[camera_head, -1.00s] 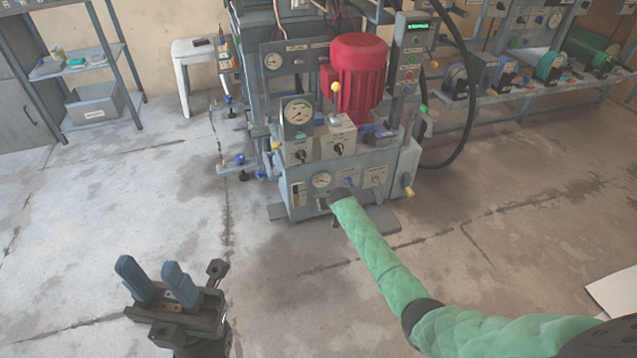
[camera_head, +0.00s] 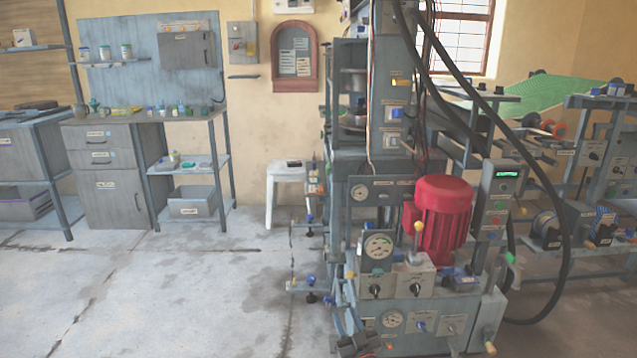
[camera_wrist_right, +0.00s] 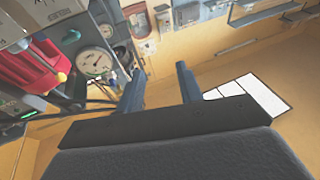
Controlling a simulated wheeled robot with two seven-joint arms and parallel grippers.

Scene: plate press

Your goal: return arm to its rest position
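My right gripper (camera_head: 350,322) shows at the bottom edge of the head view, in front of the lower left of the press (camera_head: 425,290). Its arm is out of frame below. In the right wrist view, the two blue-grey fingers of my right gripper (camera_wrist_right: 160,80) stand apart with nothing between them, so it is open. The press's gauge (camera_wrist_right: 95,62) and red motor (camera_wrist_right: 28,65) show to the left, tilted in that view. My left gripper and arm are not in view.
The press carries a red motor (camera_head: 443,215), a lever, knobs and a button panel (camera_head: 497,200). Black hoses (camera_head: 560,250) loop on its right. A white stool (camera_head: 288,180) and grey workbench (camera_head: 110,160) stand behind on the left. The floor (camera_head: 190,300) at left is clear.

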